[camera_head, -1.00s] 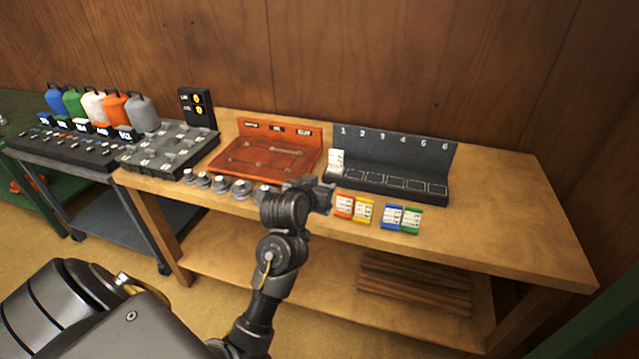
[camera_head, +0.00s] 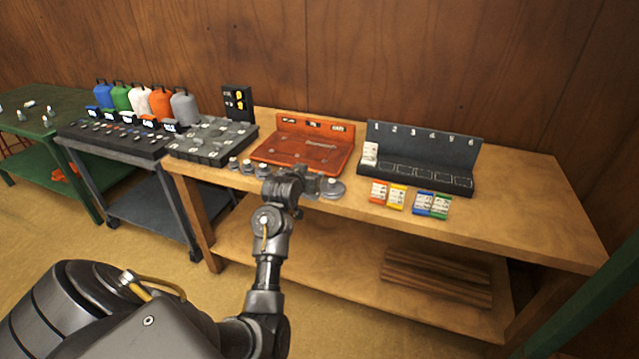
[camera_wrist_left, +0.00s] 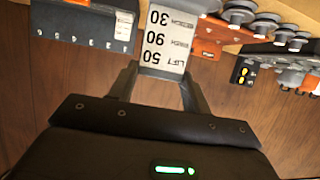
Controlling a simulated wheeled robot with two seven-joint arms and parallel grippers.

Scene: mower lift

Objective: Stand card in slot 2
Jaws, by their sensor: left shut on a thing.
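My left gripper (camera_head: 314,184) is over the front of the bench, left of the loose cards. In the left wrist view, my left gripper (camera_wrist_left: 158,80) is shut on a white card (camera_wrist_left: 166,40) printed LIFT 50, 90, 30. The held card is hard to make out in the head view. The dark slot rack (camera_head: 420,184), numbered 1 to 6, stands to the gripper's right. A white card (camera_head: 370,153) stands in slot 1; slot 2 looks empty. The rack also shows in the wrist view (camera_wrist_left: 70,25), apart from the held card. My right gripper is not in view.
Orange, yellow, blue and green-edged cards (camera_head: 397,197) lie in front of the rack. An orange board (camera_head: 300,150) stands left of the rack, with round grey weights (camera_head: 333,188) before it. The bench top (camera_head: 520,215) is clear at the right.

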